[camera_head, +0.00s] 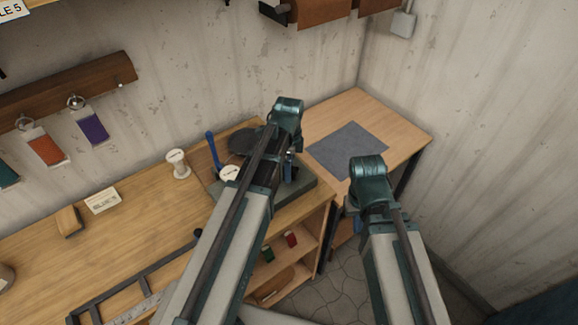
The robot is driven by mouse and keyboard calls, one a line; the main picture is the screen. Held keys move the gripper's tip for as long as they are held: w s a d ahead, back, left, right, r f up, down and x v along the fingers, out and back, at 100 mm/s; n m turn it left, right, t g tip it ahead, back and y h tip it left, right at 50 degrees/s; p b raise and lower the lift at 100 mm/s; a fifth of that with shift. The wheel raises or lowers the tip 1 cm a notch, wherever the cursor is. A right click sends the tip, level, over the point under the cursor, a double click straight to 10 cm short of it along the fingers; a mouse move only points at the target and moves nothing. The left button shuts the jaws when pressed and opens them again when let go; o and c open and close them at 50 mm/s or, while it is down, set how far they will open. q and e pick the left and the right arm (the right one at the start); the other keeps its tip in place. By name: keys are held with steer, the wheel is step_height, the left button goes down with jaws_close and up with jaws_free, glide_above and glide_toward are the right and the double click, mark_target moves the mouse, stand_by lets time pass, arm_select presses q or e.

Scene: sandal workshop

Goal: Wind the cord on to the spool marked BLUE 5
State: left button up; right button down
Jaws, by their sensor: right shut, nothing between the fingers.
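A pale spool (177,163) stands upright on the wooden bench, left of my left arm. A round white piece with dark marking (229,173) lies to its right, close beside my left arm; it may be another spool's end. I cannot read BLUE 5 on either, and I cannot make out a cord. My left gripper is hidden or lost among the dark parts of its arm over the bench's right end, so its jaws cannot be judged. My right gripper (354,208) is shut and empty, in front of the side table and away from both white pieces.
A blue-handled tool (213,150) stands beside a dark sole-shaped piece (243,142). A printed card (103,200) and a wooden block (69,221) lie on the bench's left. A grey mat (348,149) lies bare on the side table. Coloured tags (92,126) hang on the wall.

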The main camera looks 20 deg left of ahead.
arm_select(q)
steer(key=o, duration=1.2)
steer(key=shift+r, duration=0.1)
step_height(320, 180, up, 14)
steer(key=p, duration=1.4)
steer(key=shift+f, duration=0.2)
